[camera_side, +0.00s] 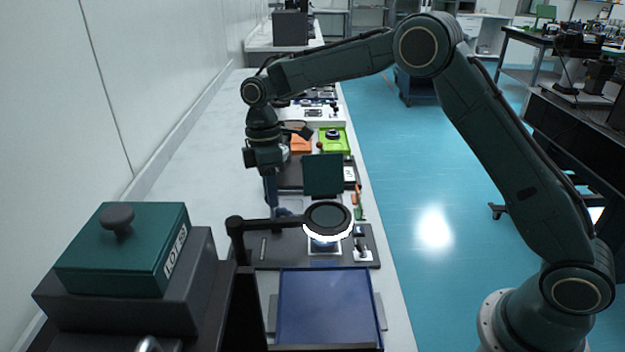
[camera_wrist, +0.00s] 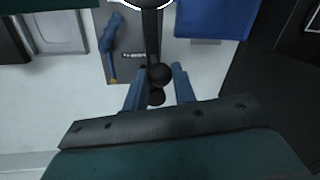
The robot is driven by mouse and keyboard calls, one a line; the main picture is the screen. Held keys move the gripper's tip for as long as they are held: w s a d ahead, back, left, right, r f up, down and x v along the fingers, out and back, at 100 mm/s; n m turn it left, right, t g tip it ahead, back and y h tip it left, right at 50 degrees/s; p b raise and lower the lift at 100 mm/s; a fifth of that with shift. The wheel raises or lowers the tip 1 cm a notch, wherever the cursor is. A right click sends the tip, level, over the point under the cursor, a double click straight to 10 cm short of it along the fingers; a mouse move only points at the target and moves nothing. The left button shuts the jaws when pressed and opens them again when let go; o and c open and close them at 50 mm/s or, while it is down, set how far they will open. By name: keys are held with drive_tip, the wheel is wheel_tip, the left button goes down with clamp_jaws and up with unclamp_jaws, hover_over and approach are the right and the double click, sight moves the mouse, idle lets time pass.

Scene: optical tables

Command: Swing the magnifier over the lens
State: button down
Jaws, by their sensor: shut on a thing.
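The magnifier (camera_side: 328,216) is a dark round head with a bright white lower rim, on a black swing arm that runs left to an upright post. In the wrist view, its arm (camera_wrist: 151,40) runs up to the lit rim at the top edge. My gripper (camera_wrist: 159,80) has its two blue fingers on either side of a black ball knob (camera_wrist: 159,74) on the arm. In the side view, my gripper (camera_side: 271,203) points down beside the arm. Under the head, a pale square mount (camera_side: 324,250) with something bluish on it partly shows; the lens itself is hard to make out.
A dark base plate (camera_side: 290,258) carries these parts, with a blue-handled screwdriver (camera_wrist: 109,35) on it. A blue tray (camera_side: 330,305) lies in front. A dark green panel (camera_side: 322,175) stands behind the magnifier. A green-lidded box (camera_side: 125,250) fills the near left.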

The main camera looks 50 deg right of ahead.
drive_tip(key=shift+w+d+n, duration=0.35)
drive_tip(key=shift+w+n, duration=0.15)
drive_tip(key=shift+n, duration=0.3)
drive_tip(key=c, duration=1.1)
unclamp_jaws()
drive_tip(key=shift+c, duration=0.2)
drive_tip(key=shift+s, duration=0.1)
